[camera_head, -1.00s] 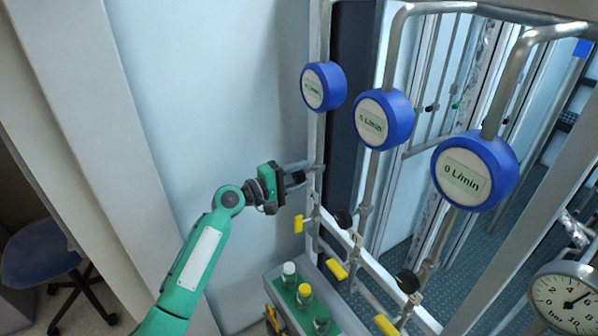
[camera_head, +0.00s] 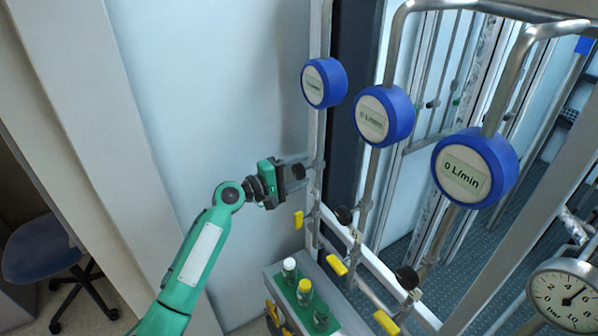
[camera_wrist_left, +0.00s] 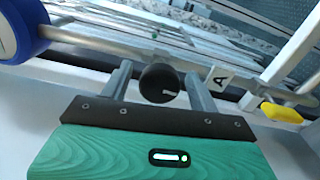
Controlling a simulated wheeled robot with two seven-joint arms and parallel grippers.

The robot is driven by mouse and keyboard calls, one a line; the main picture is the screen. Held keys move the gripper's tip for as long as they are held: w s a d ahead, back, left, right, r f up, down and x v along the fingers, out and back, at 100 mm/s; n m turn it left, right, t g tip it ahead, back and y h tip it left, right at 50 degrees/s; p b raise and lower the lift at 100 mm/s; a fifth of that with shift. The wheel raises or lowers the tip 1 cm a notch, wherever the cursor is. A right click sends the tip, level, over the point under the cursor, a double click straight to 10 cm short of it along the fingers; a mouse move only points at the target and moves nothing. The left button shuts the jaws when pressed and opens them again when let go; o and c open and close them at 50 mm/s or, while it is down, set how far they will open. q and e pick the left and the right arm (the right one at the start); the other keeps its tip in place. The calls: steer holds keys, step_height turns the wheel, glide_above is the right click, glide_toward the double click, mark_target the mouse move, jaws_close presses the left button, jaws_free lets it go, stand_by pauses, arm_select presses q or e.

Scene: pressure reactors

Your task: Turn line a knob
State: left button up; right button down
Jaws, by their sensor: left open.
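The line A knob (camera_wrist_left: 158,83) is round and black with a white mark on its face. In the left wrist view it sits between the two grey fingers of my left gripper, beside a white label with the letter A (camera_wrist_left: 220,79). My left gripper (camera_head: 305,166) is open, with a finger on each side of the knob; I cannot tell whether either touches it. In the head view the gripper is at the leftmost pipe, below the left blue flow meter (camera_head: 324,83), and it largely hides the knob. My right gripper is not in view.
Two more blue flow meters (camera_head: 384,116) (camera_head: 474,169) hang on the pipes to the right. Black knobs (camera_head: 407,277) and yellow valve handles (camera_head: 337,265) sit lower down. A grey tray with capped bottles (camera_head: 304,292) stands below. A pressure gauge (camera_head: 565,298) is at lower right.

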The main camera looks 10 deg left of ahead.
arm_select(q)
steer(key=b+v, duration=0.5)
steer(key=v, duration=0.8)
steer(key=shift+s+a, duration=0.25)
steer(key=shift+s, duration=0.05)
